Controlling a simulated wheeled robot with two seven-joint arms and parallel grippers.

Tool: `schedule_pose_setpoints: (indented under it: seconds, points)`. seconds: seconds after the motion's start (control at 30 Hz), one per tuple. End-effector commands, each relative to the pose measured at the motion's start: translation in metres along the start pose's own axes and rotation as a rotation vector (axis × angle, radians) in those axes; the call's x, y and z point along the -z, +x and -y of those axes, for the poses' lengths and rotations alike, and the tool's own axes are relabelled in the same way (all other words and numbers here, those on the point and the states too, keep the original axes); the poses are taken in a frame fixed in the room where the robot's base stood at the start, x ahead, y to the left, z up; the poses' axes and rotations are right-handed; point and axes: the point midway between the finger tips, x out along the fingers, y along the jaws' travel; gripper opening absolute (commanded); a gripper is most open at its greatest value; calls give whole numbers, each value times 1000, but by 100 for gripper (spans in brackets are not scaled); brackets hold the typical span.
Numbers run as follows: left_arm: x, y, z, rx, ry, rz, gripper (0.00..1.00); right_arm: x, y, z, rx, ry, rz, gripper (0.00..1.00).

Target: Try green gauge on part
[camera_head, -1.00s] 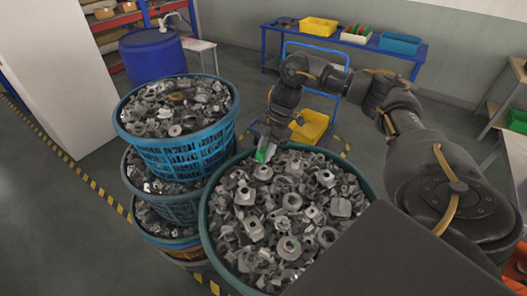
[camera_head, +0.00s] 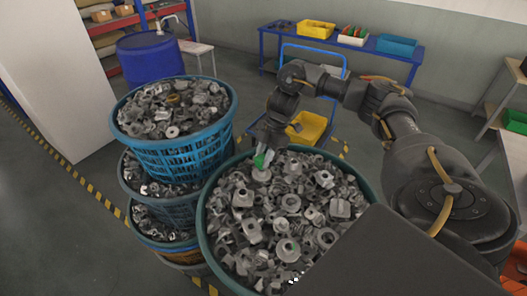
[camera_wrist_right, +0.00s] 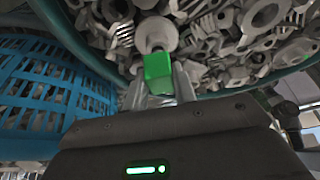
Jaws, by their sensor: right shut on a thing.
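The green gauge (camera_head: 260,161) is in my right gripper (camera_head: 265,156), which points down at the far left part of the green basket (camera_head: 203,236) of metal parts. In the right wrist view the green gauge (camera_wrist_right: 158,72) sits between the two fingers of my right gripper (camera_wrist_right: 160,92), shut on it. A round metal part (camera_wrist_right: 157,34) with a hole lies right at the gauge's tip. It also shows in the head view (camera_head: 261,174). I cannot tell whether the gauge's tip is inside the hole. My left gripper is not in view.
A stack of blue baskets (camera_head: 180,157) full of metal parts stands close on the left. A blue drum (camera_head: 152,58) is behind it. A yellow bin (camera_head: 306,128) on a blue trolley stands behind the green basket. A blue table (camera_head: 345,46) with bins is at the back.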

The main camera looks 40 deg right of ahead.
Motion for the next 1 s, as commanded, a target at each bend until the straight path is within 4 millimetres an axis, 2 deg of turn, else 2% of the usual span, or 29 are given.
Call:
schedule_pose_setpoints:
  seconds: [1.0]
  points:
    - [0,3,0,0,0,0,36,-3,7,0,0,0,0,4]
